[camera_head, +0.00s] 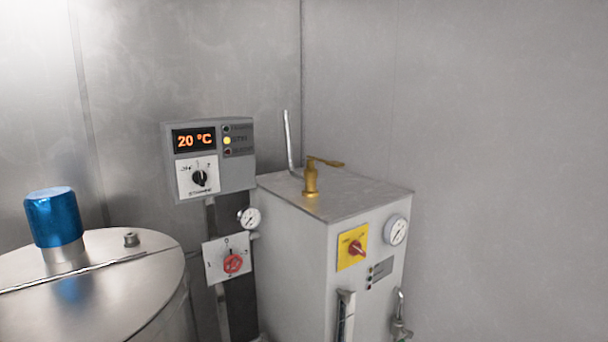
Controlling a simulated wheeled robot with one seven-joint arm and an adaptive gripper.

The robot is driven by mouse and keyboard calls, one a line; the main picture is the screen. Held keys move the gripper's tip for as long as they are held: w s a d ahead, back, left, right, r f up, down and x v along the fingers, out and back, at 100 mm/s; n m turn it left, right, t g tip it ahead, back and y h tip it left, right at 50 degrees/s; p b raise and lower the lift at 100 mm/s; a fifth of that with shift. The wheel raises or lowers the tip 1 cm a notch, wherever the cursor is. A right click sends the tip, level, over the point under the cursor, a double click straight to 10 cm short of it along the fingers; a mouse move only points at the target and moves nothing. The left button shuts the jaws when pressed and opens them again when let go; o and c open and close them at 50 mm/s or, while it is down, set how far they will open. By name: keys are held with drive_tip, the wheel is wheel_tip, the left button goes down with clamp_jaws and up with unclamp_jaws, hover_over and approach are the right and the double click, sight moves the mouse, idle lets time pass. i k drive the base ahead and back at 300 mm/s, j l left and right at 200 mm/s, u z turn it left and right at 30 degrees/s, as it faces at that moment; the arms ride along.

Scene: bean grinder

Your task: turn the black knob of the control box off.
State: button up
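The control box (238,178) is a grey box on a dark post, in the middle left of the head view. Its display (194,140) shows "20 °C" in orange. The black knob (199,178) sits on a white plate at the box's lower left. Its pointer is too small to read surely. A yellow lamp (227,141) is lit to the right of the display, between two dark lamps. My gripper does not show in this view.
A red knob (233,263) on a white plate and a gauge (249,218) are below the box. A grey cabinet (290,250) with a brass valve (311,180) stands at right. A steel vessel (120,295) with a blue cap (54,217) stands at left.

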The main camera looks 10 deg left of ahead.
sight(199, 177)
drive_tip(key=i+j+u, duration=0.1)
drive_tip(key=u, duration=0.25)
drive_tip(key=i+j+u, duration=0.15)
drive_tip(key=u, duration=0.2)
drive_tip(key=i+j+u, duration=0.15)
drive_tip(key=u, duration=0.2)
drive_tip(key=j, duration=0.1)
